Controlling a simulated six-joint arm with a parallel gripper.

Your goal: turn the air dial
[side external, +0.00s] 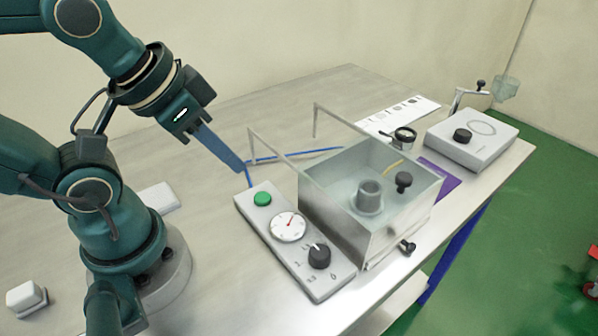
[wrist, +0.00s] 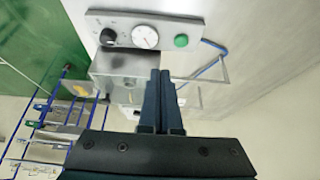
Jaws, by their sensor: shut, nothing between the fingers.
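The air dial (side external: 319,256) is a black knob with a white pointer mark on a grey control panel (side external: 322,286). Numbers are printed around it. The panel also holds a round white gauge (side external: 288,226) with a red needle and a green button (side external: 262,198). In the wrist view the dial (wrist: 108,37) is at the upper left, beside the gauge (wrist: 145,36) and the green button (wrist: 181,41). My gripper (side external: 238,168) is shut and empty, above the table behind the green-button end of the panel, apart from the dial. In the wrist view its fingers (wrist: 161,75) point toward the panel.
An open metal box (side external: 334,225) with grey walls stands right beside the panel, holding a grey cylinder (side external: 370,196). A blue hose (side external: 300,155) runs behind it. A grey unit with a black knob (side external: 462,136) stands at the far right. The table left of the panel is mostly clear.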

